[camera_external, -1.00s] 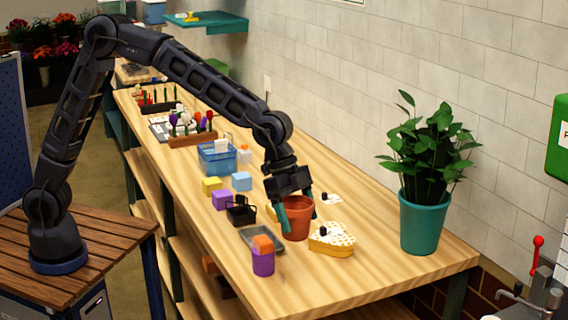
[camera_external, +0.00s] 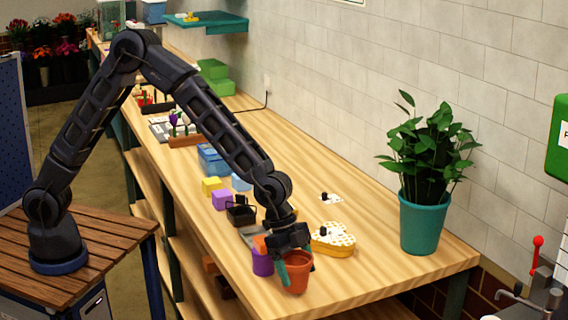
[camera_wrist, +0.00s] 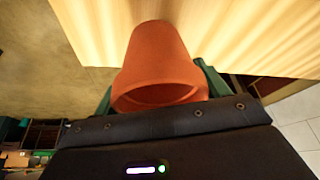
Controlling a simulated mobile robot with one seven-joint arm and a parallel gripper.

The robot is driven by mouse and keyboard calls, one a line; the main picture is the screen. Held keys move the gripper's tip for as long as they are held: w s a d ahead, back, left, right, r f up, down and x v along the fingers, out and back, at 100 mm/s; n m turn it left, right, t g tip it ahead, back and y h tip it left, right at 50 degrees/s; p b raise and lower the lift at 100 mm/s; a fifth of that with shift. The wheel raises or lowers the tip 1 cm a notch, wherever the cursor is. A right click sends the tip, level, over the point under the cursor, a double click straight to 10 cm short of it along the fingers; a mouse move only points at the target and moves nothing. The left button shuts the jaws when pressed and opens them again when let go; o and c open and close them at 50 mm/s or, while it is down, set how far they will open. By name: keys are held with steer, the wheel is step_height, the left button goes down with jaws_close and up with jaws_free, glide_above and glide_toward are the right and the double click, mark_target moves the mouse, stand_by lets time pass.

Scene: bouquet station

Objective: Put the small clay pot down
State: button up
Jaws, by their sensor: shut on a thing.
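The small clay pot (camera_external: 296,272) is orange-brown and upright, near the front end of the wooden bench (camera_external: 374,281). My gripper (camera_external: 294,264) is shut on it, with a green finger on its left side. In the wrist view the clay pot (camera_wrist: 158,62) lies between the green fingers of my gripper (camera_wrist: 158,90), its open rim towards the camera. The pot's base is close to the bench top; I cannot tell whether it touches.
A potted plant (camera_external: 423,222) stands to the right. The bench's front edge is near; bare wood lies to the pot's right.

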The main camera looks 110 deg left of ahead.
steer(key=shift+f, duration=0.9)
steer(key=shift+f, duration=0.1)
steer(key=o, duration=1.1)
